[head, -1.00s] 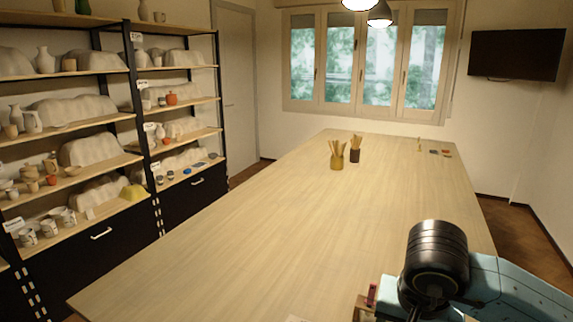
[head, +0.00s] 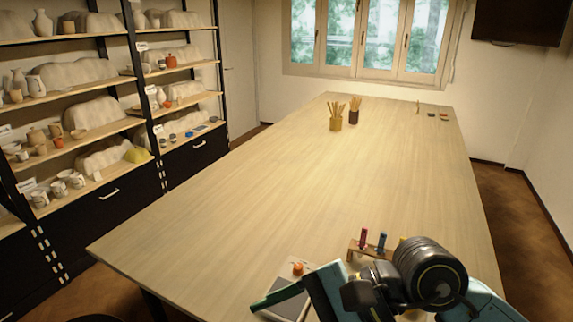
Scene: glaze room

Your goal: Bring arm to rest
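My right arm comes in from the lower right, its dark round joint above the near right part of the table (head: 270,190). A dark, green-edged piece (head: 278,298) sticks out left of the links, low over the table. I cannot tell whether it is part of my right gripper. No clear pair of fingertips shows, and I cannot see anything held. My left gripper is not in view.
A wooden rack (head: 356,252) with red and blue handled pieces stands close beside my arm. A small orange object (head: 298,268) lies near a grey flat item. Tool pots (head: 336,123) stand at the far end. The table's middle is clear. Pottery shelves (head: 95,133) line the left.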

